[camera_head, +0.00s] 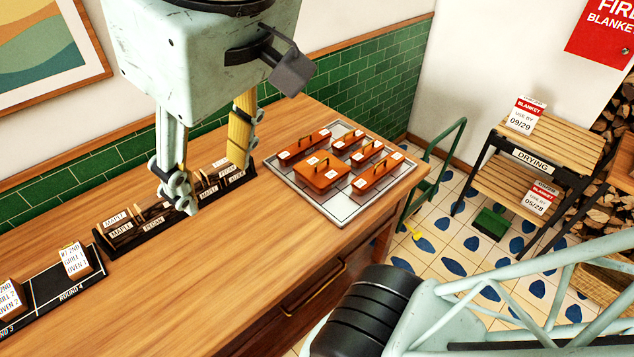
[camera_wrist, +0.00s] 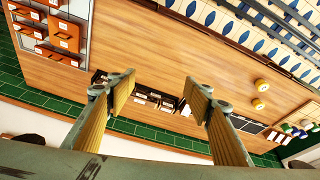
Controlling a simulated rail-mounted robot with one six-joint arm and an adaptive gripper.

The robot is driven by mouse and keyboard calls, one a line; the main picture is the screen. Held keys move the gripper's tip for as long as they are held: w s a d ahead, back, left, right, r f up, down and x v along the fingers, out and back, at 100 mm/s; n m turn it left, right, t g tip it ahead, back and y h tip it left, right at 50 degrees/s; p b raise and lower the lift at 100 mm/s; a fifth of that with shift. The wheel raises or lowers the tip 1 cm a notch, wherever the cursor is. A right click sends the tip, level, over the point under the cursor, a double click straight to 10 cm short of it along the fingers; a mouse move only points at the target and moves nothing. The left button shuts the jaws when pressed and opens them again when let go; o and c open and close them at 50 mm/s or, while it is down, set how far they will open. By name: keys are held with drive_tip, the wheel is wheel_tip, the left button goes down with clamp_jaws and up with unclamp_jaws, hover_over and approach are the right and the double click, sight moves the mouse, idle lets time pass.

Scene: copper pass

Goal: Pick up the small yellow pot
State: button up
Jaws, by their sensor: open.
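Two small round yellow things, one (camera_wrist: 262,85) nearer the counter's edge and one (camera_wrist: 258,104) just below it, stand on the wooden counter at the right of the wrist view. They look like pots or lids, and I cannot tell which is smaller. Neither shows in the head view. My gripper (camera_wrist: 160,96) is open and empty, its two padded fingers spread above the counter, well to the left of the yellow things. In the head view my gripper (camera_head: 210,168) hangs over the counter near the dark label rack.
A dark rack (camera_head: 152,222) of labelled blocks lies below my gripper. A tiled board (camera_head: 345,212) with several orange-brown handled boxes is at the counter's far end. A black tray (camera_head: 45,293) with white cards is at lower left. The counter's front (camera_head: 215,290) is clear.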

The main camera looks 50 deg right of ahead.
drive_tip(key=w+a+r+n+p, duration=0.1)
drive_tip(key=w+r+n, duration=0.15)
drive_tip(key=w, duration=0.85)
drive_tip(key=w+a+f+n+g+p, duration=0.15)
drive_tip(key=w+a+f+n, duration=0.3)
drive_tip(key=w+a, duration=0.55)
drive_tip(key=w+a+f+n+p, duration=0.25)
drive_tip(key=w+a+n, duration=0.25)
drive_tip(key=w+a, duration=0.5)
drive_tip(key=s+a+f+n+p, duration=0.1)
drive_tip(key=s+a+f+n, duration=0.1)
drive_tip(key=s+a+f, duration=0.2)
drive_tip(key=s+a+f+n+g+p, duration=0.1)
drive_tip(key=s+a+f+n, duration=0.2)
drive_tip(key=a+f, duration=0.6)
drive_tip(key=s+a+f+n+g+p, duration=0.1)
drive_tip(key=s+a+f, duration=0.5)
drive_tip(key=a, duration=1.4)
drive_tip(key=shift+f+n, duration=0.7)
drive_tip(key=shift+f, duration=0.1)
drive_tip(key=shift+f, duration=0.15)
drive_tip(key=shift+f, duration=4.15)
drive_tip(key=shift+d, duration=0.1)
